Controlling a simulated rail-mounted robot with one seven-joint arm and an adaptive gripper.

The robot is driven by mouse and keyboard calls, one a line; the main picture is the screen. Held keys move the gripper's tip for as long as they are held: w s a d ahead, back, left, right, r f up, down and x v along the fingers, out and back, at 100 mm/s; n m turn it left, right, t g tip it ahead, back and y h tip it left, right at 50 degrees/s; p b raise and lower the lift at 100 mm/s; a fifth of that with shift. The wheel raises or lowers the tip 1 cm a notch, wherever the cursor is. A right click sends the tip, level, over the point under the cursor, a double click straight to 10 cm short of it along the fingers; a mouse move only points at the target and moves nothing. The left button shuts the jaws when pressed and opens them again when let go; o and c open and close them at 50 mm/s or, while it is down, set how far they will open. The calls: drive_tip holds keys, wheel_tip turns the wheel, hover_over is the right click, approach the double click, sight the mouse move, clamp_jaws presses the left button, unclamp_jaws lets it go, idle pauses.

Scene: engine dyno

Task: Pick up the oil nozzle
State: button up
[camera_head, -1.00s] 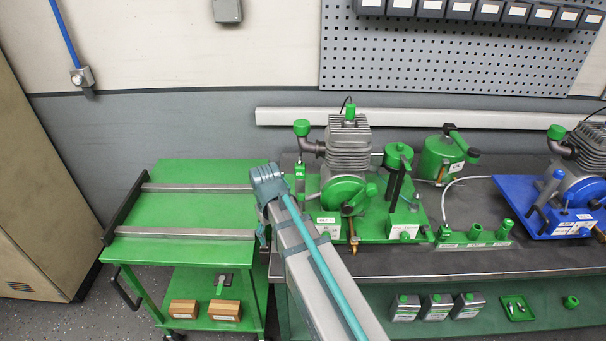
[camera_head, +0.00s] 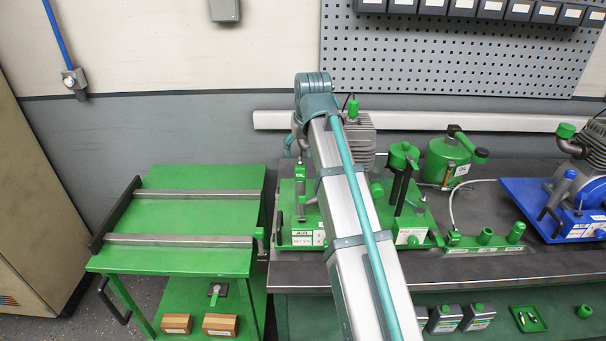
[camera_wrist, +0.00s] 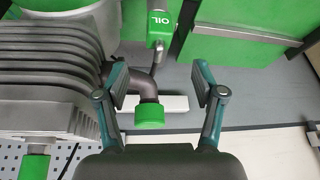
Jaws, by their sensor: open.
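The oil nozzle (camera_wrist: 160,24) is a green block marked OIL with a grey metal end, at the top centre of the wrist view. In the head view the oil nozzle (camera_head: 300,180) stands upright at the left side of the green engine stand. My gripper (camera_wrist: 160,82) is open, with its two teal-and-grey fingers apart and below the nozzle in the wrist picture. Nothing is gripped. In the head view my arm hides most of the gripper; only a teal bit shows left of the engine.
A dark elbow pipe with a green cap (camera_wrist: 149,116) shows between my fingers in the wrist view, beside the finned engine (camera_wrist: 45,75). The green cart (camera_head: 190,207) stands left of the bench, its top clear between two rails. A blue engine stand (camera_head: 545,205) is at the right.

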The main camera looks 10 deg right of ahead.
sight(301, 164)
drive_tip(key=x, duration=0.4)
drive_tip(key=shift+p, duration=0.3)
drive_tip(key=shift+p+x, duration=0.95)
drive_tip(key=shift+x, duration=1.85)
drive_tip(key=shift+s+d, duration=0.1)
drive_tip(key=shift+d, duration=0.05)
drive_tip(key=shift+c, duration=0.2)
clamp_jaws()
